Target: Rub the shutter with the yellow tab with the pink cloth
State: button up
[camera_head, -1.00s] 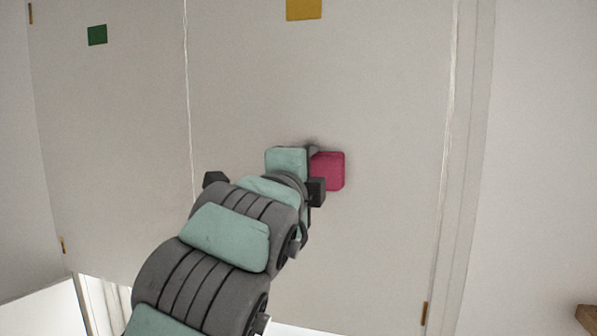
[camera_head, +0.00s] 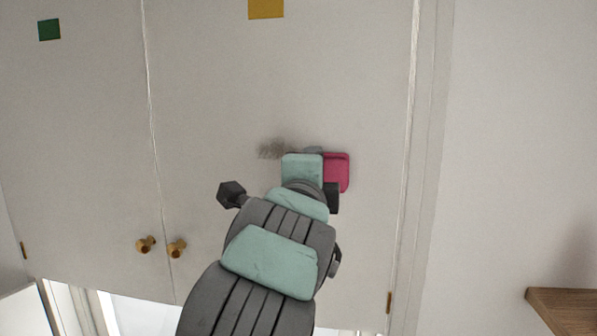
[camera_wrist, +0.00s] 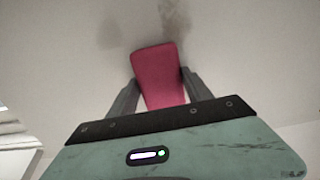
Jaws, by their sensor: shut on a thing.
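The shutter with the yellow tab (camera_head: 215,95) is the right one of two pale panels in the head view; its yellow tab (camera_head: 266,8) is at the top edge. My gripper (camera_wrist: 160,82) is shut on the pink cloth (camera_wrist: 158,65), a block-like pad held between both fingers in the wrist view. In the head view the pink cloth (camera_head: 340,172) is at the right part of this shutter, at or very near its face; exact contact is hidden. A grey smudge (camera_head: 272,149) shows on the shutter just left of my gripper. Smudging (camera_wrist: 172,20) also shows beyond the cloth in the wrist view.
The left shutter (camera_head: 80,140) bears a green tab (camera_head: 49,30). Two brass knobs (camera_head: 146,244) (camera_head: 176,248) sit low beside the seam. A brass hinge (camera_head: 389,302) is at lower right. A wooden ledge (camera_head: 565,308) juts in at the right.

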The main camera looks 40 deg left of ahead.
aim_at(256, 157)
jog(key=shift+w+d, duration=0.2)
jog(key=shift+d, duration=0.15)
jog(key=shift+s+a+r+b, duration=0.4)
jog(key=shift+s+a+b, duration=0.2)
jog(key=shift+a, duration=0.55)
jog(key=shift+s+a+r+b, duration=0.35)
jog(key=shift+s+a+b, duration=0.15)
jog(key=shift+a, duration=0.65)
jog(key=shift+s+a+r+b, duration=0.45)
jog(key=shift+s+a, duration=0.2)
jog(key=shift+a, duration=0.5)
jog(key=shift+s+a+f+b, duration=0.1)
jog(key=shift+s+a+b, duration=0.2)
jog(key=shift+a, duration=0.55)
jog(key=shift+s+a+f+b, duration=0.15)
jog(key=shift+s+a, duration=0.2)
jog(key=shift+a, duration=0.5)
